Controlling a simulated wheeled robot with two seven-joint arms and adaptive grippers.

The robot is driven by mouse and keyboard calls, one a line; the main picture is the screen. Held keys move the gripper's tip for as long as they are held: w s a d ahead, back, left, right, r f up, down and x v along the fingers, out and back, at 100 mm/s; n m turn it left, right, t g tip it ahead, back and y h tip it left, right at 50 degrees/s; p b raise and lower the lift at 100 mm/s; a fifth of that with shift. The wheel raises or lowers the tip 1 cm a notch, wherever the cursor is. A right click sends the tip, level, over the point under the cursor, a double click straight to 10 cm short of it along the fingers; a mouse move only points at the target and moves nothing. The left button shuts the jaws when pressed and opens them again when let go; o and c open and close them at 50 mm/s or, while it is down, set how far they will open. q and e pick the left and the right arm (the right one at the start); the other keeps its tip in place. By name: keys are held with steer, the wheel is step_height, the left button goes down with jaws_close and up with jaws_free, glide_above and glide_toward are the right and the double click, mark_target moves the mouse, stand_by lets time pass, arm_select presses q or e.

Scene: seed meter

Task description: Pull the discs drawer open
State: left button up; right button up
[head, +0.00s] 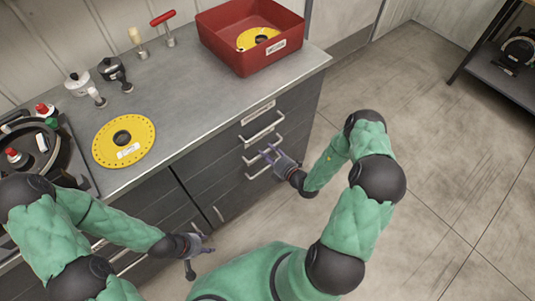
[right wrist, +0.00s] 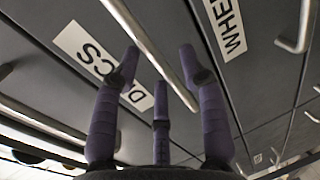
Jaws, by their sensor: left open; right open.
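The discs drawer (right wrist: 75,75) has a dark grey front with a white "DISCS" label (right wrist: 85,50) in the right wrist view. Its metal bar handle (right wrist: 150,45) runs diagonally between the spread purple fingers of my right gripper (right wrist: 160,60). The fingers are open around the bar; I cannot tell whether they touch it. In the head view my right gripper (head: 268,153) is at the middle handle of the drawer stack (head: 290,118), and the drawer fronts look flush. My left gripper (head: 198,248) is open and empty, low in front of the cabinet.
A drawer labelled "WHEE…" (right wrist: 228,25) adjoins it. On the counter (head: 200,105) are a yellow disc (head: 105,150), a red bin (head: 285,55) holding another yellow disc, a red-handled tool (head: 166,25) and small metering parts. The floor (head: 430,130) right of the cabinet is clear.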

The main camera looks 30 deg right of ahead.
steer(key=shift+w+a, duration=0.1)
steer(key=shift+w, duration=0.2)
jaws_close()
steer(key=shift+s, duration=0.15)
